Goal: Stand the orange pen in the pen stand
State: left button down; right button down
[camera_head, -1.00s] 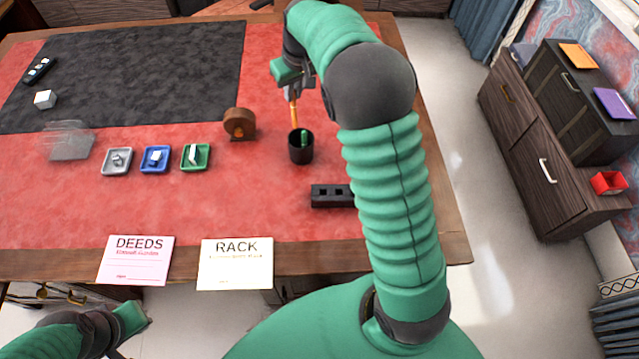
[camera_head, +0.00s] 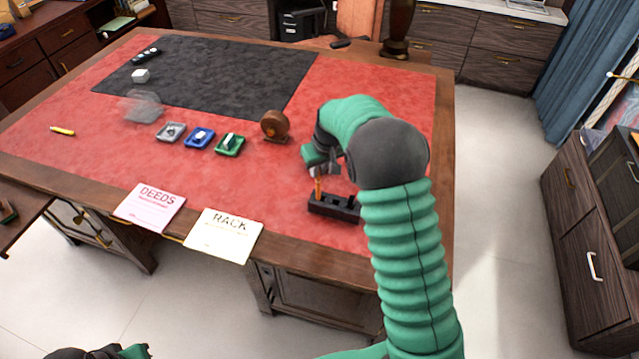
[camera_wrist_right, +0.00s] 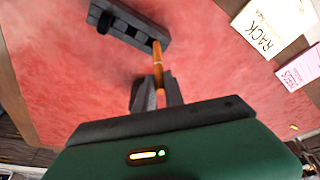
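The orange pen (camera_head: 318,188) is held near upright by my right gripper (camera_head: 321,172). In the right wrist view, the pen (camera_wrist_right: 158,62) lies between the two fingers (camera_wrist_right: 157,94). The pen stand, a low black block with square holes (camera_head: 343,208), sits on the red desk top; it also shows in the wrist view (camera_wrist_right: 122,27). The pen's lower end overlaps one end of the block. I cannot tell whether it is inside a hole. My left gripper (camera_head: 125,352) shows only partly at the bottom edge, away from the desk.
A brown round wooden piece (camera_head: 274,125) and grey, blue and green trays (camera_head: 230,146) stand left of my right gripper. DEEDS (camera_head: 150,207) and RACK (camera_head: 222,236) cards lie at the front edge. A yellow pen (camera_head: 62,130) lies far left. The red area between is clear.

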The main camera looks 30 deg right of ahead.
jog(key=f, duration=0.1)
jog(key=s+f, duration=0.1)
jog(key=d+f, duration=0.1)
jog(key=shift+s+f, duration=0.3)
jog(key=shift+s, duration=0.05)
jog(key=shift+w+d+f, duration=0.1)
jog(key=shift+w+f, duration=0.05)
jog(key=shift+w, duration=0.05)
jog(key=c, duration=1.5)
grip_release()
jog(key=shift+w+f, duration=0.1)
jog(key=shift+w, duration=0.25)
jog(key=shift+o, duration=0.2)
jog(key=v, duration=1.2)
jog(key=s+a+f, duration=0.4)
jog(key=s+a, duration=0.4)
jog(key=s, duration=0.2)
jog(key=s+a+f+n, duration=0.1)
jog(key=s+a+f, duration=0.3)
jog(key=s+a, duration=0.4)
jog(key=shift+s+f+g, duration=0.3)
jog(key=shift+s+g, duration=0.1)
jog(key=shift+s, duration=0.8)
jog(key=shift+s+a, duration=0.1)
jog(key=shift+a, duration=0.1)
